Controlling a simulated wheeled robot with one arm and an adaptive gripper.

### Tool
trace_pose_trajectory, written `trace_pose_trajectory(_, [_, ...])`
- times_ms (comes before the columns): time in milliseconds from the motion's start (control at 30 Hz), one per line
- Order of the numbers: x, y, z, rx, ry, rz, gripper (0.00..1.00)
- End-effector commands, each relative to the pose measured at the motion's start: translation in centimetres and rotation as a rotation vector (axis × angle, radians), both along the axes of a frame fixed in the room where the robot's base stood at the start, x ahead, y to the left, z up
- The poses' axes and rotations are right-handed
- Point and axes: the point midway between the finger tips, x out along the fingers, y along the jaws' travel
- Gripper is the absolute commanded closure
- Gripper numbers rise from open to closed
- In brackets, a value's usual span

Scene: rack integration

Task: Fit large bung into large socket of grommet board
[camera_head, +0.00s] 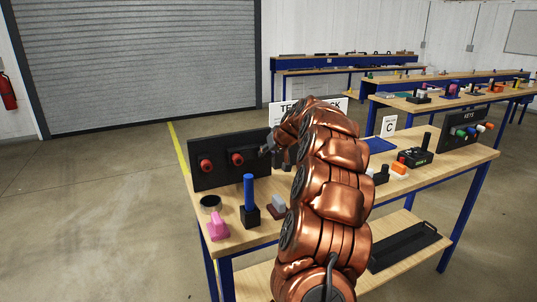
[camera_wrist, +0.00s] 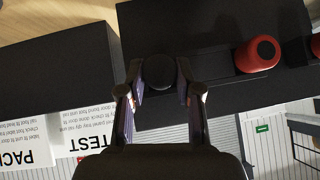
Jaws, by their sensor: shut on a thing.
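The grommet board (camera_head: 222,176) is an upright black panel at the left end of the near bench. Two red round pieces (camera_head: 237,159) stick out of its face; one also shows in the wrist view (camera_wrist: 257,55). My gripper (camera_head: 268,148) is at the board's right end, to the right of the red pieces. In the wrist view my gripper (camera_wrist: 160,84) is shut on a dark round piece, seemingly the large bung (camera_wrist: 158,72), against the dark board. The large socket is hidden; I cannot tell whether the bung is inside it.
A blue post on a black base (camera_head: 249,198), a pink piece (camera_head: 217,228) and a dark round dish (camera_head: 210,202) stand before the board. A white sign (camera_head: 335,104) stands behind my arm. More fixtures and a KEYS panel (camera_head: 463,131) are at the right.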

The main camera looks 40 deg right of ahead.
Motion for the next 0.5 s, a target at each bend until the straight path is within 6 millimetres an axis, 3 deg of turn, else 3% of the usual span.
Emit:
trace_pose_trajectory(33, [0.05,-0.02,0.02,0.0,0.0,0.0,0.64])
trace_pose_trajectory(300, [0.03,0.01,-0.04,0.0,0.001,0.0,0.37])
trace_pose_trajectory(500, [0.03,0.01,-0.05,0.0,0.001,0.0,0.37])
